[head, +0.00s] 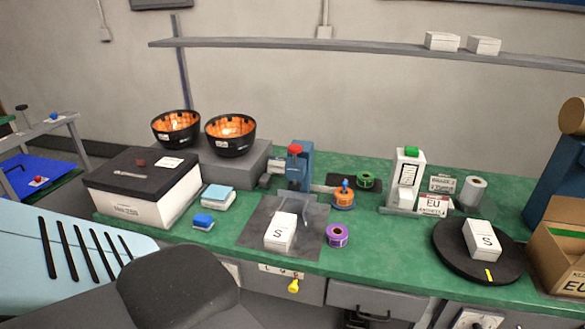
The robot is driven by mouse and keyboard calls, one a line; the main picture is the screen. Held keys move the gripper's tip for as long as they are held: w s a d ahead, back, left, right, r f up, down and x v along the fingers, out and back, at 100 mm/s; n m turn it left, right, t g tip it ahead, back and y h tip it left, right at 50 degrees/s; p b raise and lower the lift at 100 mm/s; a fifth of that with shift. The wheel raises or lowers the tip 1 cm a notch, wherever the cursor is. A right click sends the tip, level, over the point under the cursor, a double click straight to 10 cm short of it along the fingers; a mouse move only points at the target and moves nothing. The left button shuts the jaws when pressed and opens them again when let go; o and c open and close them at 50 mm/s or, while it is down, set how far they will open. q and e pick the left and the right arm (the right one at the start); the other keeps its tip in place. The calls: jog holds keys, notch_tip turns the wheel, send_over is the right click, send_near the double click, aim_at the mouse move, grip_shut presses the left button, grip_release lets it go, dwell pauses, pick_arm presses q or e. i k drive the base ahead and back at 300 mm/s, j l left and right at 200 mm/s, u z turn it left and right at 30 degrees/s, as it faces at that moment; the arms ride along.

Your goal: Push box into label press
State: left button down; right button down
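A white box marked S (280,232) lies on a dark grey mat (256,216) at the front middle of the green bench. A blue upright press with a red knob (295,150) stands behind it, with a clear part at its front. The box is in front of the press. A white device with a green button (410,166) stands further right, with a small white block at its foot. No sign names either device as the label press. A second white box marked S (482,239) lies on a black turntable (448,260) at the right. Neither gripper is in view.
Purple (337,235), orange (345,196) and green (366,180) rolls are near the press. A black-lidded white case (130,207) and two bowls (231,148) stand left and behind. A cardboard carton (545,236) is far right. A dark rounded shape (175,285) fills the lower left.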

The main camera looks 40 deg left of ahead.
aim_at(279, 236)
jog(key=k+l+u, duration=0.15)
jog(key=u, duration=1.4)
